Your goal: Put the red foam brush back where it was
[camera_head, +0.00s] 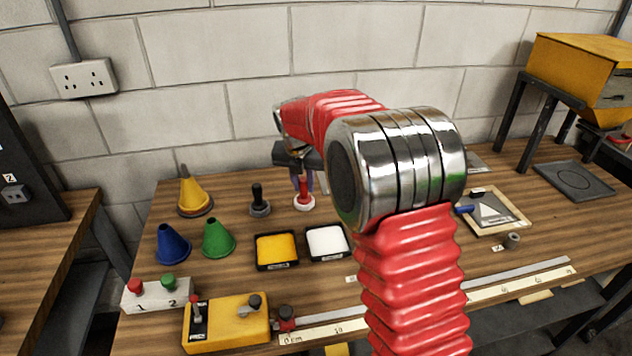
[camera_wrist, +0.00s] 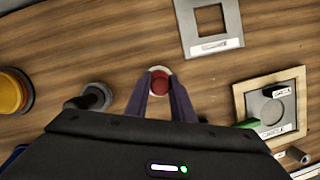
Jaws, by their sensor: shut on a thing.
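The red foam brush (camera_head: 304,194) stands upright, with a white round base at its foot, towards the back of the wooden bench. In the wrist view the red top of the brush (camera_wrist: 160,83) shows between my finger ends, with a pale rim around it. My gripper (camera_head: 302,182) points down from above and is shut on the brush. The fingers also show in the wrist view (camera_wrist: 161,95), one on each side of it. I cannot tell whether the base touches the bench.
A dark brush (camera_head: 260,199) stands just left. Yellow (camera_head: 195,194), blue (camera_head: 172,244) and green (camera_head: 217,238) cones stand further left. Yellow (camera_head: 276,249) and white (camera_head: 326,241) trays lie in front. A framed board (camera_head: 494,213) lies right. A wall is behind.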

